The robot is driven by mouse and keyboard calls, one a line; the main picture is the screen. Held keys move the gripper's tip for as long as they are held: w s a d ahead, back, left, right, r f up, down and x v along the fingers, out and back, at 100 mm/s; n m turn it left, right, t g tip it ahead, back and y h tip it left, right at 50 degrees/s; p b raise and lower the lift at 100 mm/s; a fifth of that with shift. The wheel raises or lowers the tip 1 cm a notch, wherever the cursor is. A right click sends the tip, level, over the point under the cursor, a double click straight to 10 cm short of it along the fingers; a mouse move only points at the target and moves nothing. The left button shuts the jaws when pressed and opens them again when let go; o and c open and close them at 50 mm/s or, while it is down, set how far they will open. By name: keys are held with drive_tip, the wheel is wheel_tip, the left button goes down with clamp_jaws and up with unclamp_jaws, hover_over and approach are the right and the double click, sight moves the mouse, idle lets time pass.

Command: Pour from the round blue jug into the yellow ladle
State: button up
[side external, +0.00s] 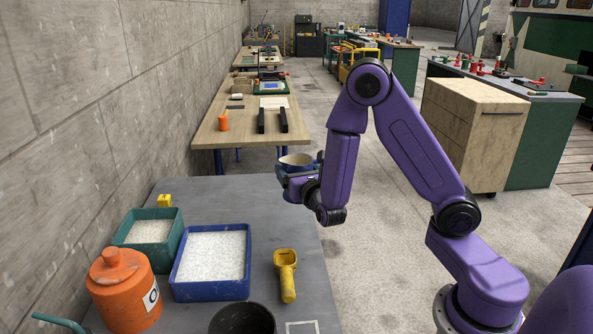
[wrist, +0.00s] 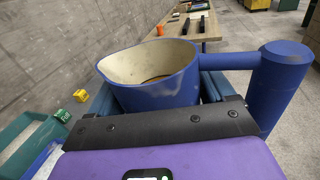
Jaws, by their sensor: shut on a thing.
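The round blue jug (wrist: 165,97) is held in my gripper (side external: 298,176), which is shut around its body. The jug looks roughly upright, with its cream inside visible and something brownish low within it. Its thick blue handle sticks out to the right in the wrist view. In the side external view the jug (side external: 297,160) is partly hidden by my gripper, above the far right edge of the grey table. The yellow ladle (side external: 287,273) lies on the grey table, nearer the camera than the jug and well apart from it. I cannot see the ladle in the wrist view.
The grey table (side external: 240,192) also carries a blue tray (side external: 172,289) and a green tray (side external: 119,238), both with white grains. An orange jar (side external: 124,290), a dark round pot (side external: 242,318) and a small yellow block (side external: 164,200) stand nearby. The table's far middle is clear.

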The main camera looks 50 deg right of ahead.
drive_tip(key=shift+r, duration=0.1)
drive_tip(key=shift+w+a+r+m+g+h, duration=0.1)
drive_tip(key=shift+a+r+m+g+h, duration=0.15)
drive_tip(key=shift+m+g+h, duration=0.6)
drive_tip(key=shift+s+a+r+m+g+h, duration=0.1)
drive_tip(key=shift+s+a+m+g+h, duration=0.1)
drive_tip(key=shift+m+g+h, duration=0.3)
drive_tip(key=shift+s+a+r+m+g+h, duration=0.1)
drive_tip(key=shift+a+m+g+h, duration=0.1)
drive_tip(key=shift+g+h, duration=0.4)
drive_tip(key=s+a+f+m+g+h, duration=0.4)
drive_tip(key=s+a+m+g, duration=0.3)
drive_tip(key=s+a+g, duration=0.6)
drive_tip(key=f+n, duration=0.1)
drive_tip(key=f+n+g, duration=0.1)
drive_tip(key=f+n, duration=0.1)
drive_tip(key=f+n+y, duration=0.1)
drive_tip(key=shift+w+d+f+n+g, duration=0.2)
drive_tip(key=shift+w+f+n+g, duration=0.05)
drive_tip(key=shift+f, duration=0.15)
drive_tip(key=shift+f, duration=0.3)
drive_tip(key=shift+w+d+r+n+g+y, duration=0.15)
drive_tip(key=shift+r+n+g+y, duration=0.15)
drive_tip(key=shift+r+n, duration=0.45)
drive_tip(key=shift+w+a+r+n+g+y, duration=0.15)
drive_tip(key=shift+r+n+g+y, duration=0.15)
drive_tip(key=shift+n, duration=0.75)
idle(1.7)
